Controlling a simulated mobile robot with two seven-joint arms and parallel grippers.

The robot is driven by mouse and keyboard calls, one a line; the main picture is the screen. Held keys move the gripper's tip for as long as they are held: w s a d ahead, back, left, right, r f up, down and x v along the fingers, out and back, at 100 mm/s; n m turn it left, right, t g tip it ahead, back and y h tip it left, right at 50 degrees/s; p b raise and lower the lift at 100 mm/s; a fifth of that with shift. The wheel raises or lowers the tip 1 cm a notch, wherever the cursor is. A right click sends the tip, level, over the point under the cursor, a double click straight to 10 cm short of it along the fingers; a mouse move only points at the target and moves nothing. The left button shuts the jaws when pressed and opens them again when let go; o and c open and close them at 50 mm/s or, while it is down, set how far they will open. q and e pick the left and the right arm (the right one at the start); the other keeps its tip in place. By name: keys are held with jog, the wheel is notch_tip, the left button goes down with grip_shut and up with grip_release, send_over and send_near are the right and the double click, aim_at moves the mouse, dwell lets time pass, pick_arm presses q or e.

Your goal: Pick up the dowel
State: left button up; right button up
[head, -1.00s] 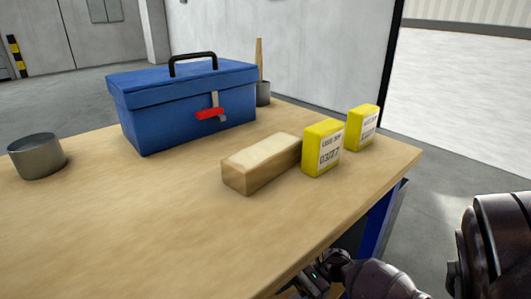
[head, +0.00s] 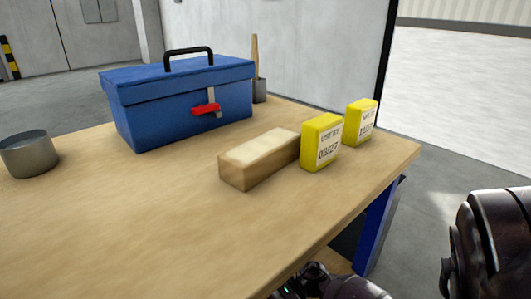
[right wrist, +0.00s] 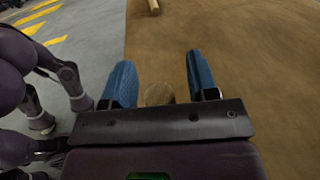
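A slim upright wooden stick (head: 255,55), which looks like a dowel, stands in a grey holder (head: 259,90) behind the blue toolbox. In the right wrist view, my right gripper (right wrist: 160,58) is open, its two blue fingers apart. A round tan wooden face (right wrist: 160,93) shows between the finger bases, with gaps to both fingers; I cannot tell what it belongs to. A small wooden piece (right wrist: 153,6) lies at the top edge of that view, beyond the fingertips. In the head view my right wrist is low at the table's front edge. My left gripper is out of view.
The blue toolbox (head: 180,105) stands at the table's back. A wooden block (head: 256,160) and two yellow boxes (head: 321,142) (head: 360,121) stand right of centre. A grey metal cup (head: 30,155) is at left. The front of the wooden tabletop (head: 130,220) is clear.

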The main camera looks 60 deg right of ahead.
jog(key=c, duration=0.9)
jog(key=shift+r, duration=0.1)
